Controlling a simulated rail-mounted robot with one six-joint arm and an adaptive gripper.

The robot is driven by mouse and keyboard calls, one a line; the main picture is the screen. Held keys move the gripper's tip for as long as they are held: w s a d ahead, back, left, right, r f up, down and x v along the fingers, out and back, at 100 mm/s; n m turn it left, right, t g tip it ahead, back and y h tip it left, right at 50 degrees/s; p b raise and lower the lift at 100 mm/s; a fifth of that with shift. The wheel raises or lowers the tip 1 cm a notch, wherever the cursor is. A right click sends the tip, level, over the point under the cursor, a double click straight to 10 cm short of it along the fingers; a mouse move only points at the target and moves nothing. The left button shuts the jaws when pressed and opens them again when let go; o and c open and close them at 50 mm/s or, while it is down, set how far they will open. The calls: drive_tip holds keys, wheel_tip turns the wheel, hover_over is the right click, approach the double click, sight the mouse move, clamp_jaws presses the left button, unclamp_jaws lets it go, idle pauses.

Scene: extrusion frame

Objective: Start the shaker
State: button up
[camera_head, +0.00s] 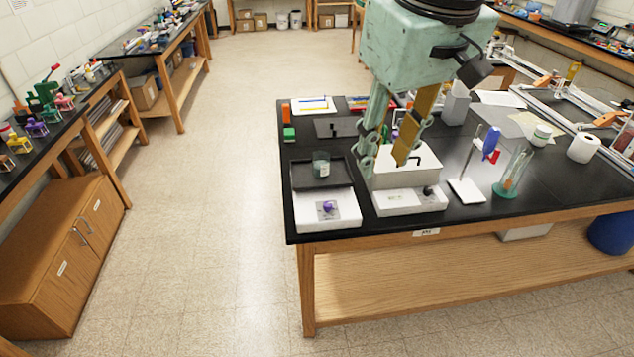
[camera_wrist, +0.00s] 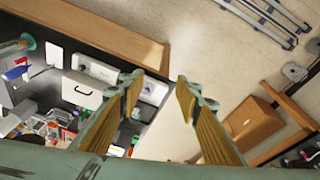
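The shaker appears to be the low unit with a dark, rimmed platform and white front (camera_head: 340,221) at the table's near left corner. A purple knob (camera_head: 329,206) sits on a grey plate on that front. A dark greenish beaker (camera_head: 321,163) stands on the platform. My gripper (camera_head: 384,161) is open and empty, to the right of the shaker and above the white box in the head view. In the wrist view, my gripper (camera_wrist: 160,82) shows its two fingers wide apart, with the shaker's white front (camera_wrist: 157,93) beyond, near the left finger.
A white box (camera_head: 410,179) with a dark handle and black knob stands right of the shaker. Farther right are a stand with a blue item (camera_head: 490,143) and a green-based glass holder (camera_head: 511,175). Floor is clear left of the black table.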

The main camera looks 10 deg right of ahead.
drive_tip(key=w+f+n, duration=0.1)
drive_tip(key=w+f, duration=0.3)
drive_tip(key=w, duration=0.5)
drive_tip(key=n+g+b, duration=0.1)
drive_tip(key=n+g, duration=0.2)
drive_tip(key=n, duration=0.2)
hover_over(328, 203)
wheel_tip(328, 203, down, 24)
drive_tip(key=shift+f, duration=6.9)
drive_tip(key=c, duration=0.9)
drive_tip(key=shift+o, duration=0.2)
